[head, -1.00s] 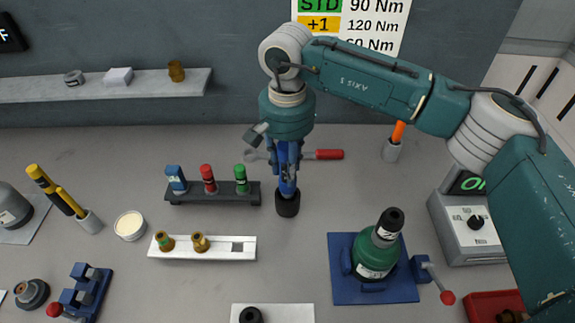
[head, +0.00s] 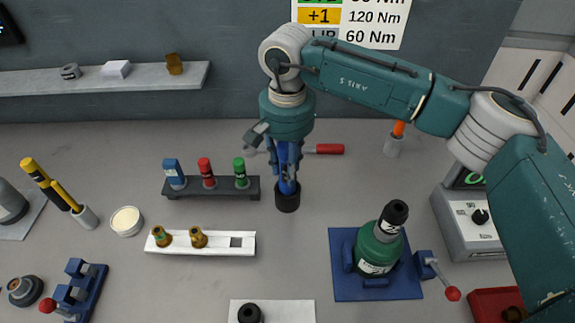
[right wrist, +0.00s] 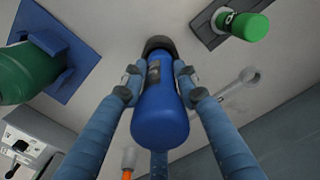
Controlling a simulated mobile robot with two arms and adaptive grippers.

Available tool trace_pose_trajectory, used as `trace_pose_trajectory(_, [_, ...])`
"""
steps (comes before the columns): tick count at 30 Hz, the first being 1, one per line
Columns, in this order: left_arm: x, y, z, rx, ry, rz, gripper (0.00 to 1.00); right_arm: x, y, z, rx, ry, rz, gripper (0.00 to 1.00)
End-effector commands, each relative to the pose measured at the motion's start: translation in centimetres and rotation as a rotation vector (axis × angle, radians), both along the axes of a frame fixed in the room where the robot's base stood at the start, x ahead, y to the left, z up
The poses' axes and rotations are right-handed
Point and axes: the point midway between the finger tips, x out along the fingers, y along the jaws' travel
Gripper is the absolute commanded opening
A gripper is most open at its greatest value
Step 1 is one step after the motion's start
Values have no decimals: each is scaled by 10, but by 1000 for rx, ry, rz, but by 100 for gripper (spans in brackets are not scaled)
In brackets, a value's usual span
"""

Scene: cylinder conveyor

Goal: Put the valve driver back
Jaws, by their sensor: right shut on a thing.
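My right gripper (head: 287,180) points down at the middle of the table and is shut on a blue cylinder, which I take to be the valve driver. In the right wrist view, the blue valve driver (right wrist: 160,115) sits between both fingers, with a dark band or collar at its far end. In the head view, a black round cup-like piece (head: 287,198) shows below the fingers. I cannot tell whether it is the driver's end or a separate holder, or whether it touches the table. The fingers hide most of the driver there. My left gripper is not in view.
A dark rack (head: 212,189) with blue, red and green pieces stands just left. A white plate (head: 215,246) with two brass parts lies in front of it. A red-handled tool (head: 325,149) lies behind. A green bottle (head: 378,247) stands on a blue base to the right.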

Motion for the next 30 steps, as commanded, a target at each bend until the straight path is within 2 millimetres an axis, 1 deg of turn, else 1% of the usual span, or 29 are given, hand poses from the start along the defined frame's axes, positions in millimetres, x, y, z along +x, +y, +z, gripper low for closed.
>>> trace_pose_trajectory(30, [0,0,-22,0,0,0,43,1,0,-23,1,-2,0,0])
